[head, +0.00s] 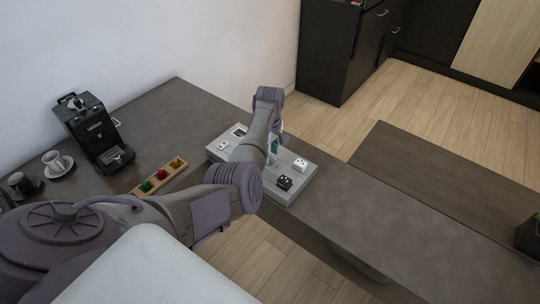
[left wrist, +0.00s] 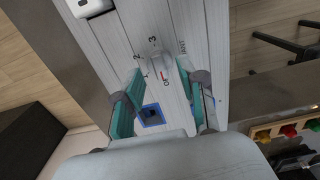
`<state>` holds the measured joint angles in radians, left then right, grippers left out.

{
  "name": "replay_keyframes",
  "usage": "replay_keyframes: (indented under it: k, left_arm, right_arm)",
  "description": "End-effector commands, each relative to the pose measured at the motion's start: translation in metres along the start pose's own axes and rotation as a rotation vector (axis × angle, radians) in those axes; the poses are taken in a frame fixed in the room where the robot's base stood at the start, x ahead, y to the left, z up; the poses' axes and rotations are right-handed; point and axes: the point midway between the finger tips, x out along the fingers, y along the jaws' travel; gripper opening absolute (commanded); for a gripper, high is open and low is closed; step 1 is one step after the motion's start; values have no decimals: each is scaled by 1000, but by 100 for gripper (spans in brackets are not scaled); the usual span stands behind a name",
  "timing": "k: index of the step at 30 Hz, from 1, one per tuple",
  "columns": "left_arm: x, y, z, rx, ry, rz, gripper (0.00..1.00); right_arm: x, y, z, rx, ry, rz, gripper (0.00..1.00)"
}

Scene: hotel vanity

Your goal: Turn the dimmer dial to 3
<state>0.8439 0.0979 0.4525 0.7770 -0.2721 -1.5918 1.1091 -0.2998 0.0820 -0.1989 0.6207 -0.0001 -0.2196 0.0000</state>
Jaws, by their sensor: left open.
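The dimmer dial (left wrist: 157,62) is a small pale grey knob on the light grey board (left wrist: 205,30) in the left wrist view. Printed marks 1, 2, 3 and OFF stand around it, with a short red line near OFF. Which mark the knob points at is hard to tell. My left gripper (left wrist: 160,71) is open, its two teal fingers on either side of the dial area. Contact with the knob cannot be made out. In the head view my left gripper (head: 272,148) is over the board (head: 303,190), and my arm hides the dial. My right gripper is not in view.
The board carries a white block (head: 300,165), a black block (head: 284,183) and a blue-edged square (left wrist: 151,115). A wooden tray (head: 160,177) with coloured pieces, a coffee machine (head: 94,130) and a white cup (head: 57,162) stand left. The counter right of the board is clear.

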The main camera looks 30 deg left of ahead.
Motion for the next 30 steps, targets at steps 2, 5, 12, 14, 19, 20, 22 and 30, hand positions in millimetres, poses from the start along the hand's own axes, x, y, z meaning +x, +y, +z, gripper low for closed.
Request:
replay_keyframes:
  k: [2,5,12,14,19,20,22,30]
  left_arm:
    - [9,0,0,0,-1,-1,41]
    - [15,0,0,0,0,1,41]
    - [17,0,0,0,0,2,41]
    - [17,0,0,0,0,2,41]
    - [17,0,0,1,0,2,16]
    - [17,0,0,1,0,2,11]
    - [17,0,0,1,0,2,0]
    - [16,0,0,8,0,2,0]
  right_arm:
    - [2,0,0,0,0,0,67]
    - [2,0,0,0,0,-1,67]
    - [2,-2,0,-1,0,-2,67]
    - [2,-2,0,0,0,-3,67]
    - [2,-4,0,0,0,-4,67]
    - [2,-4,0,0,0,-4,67]
    - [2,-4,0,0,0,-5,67]
    - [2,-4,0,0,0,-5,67]
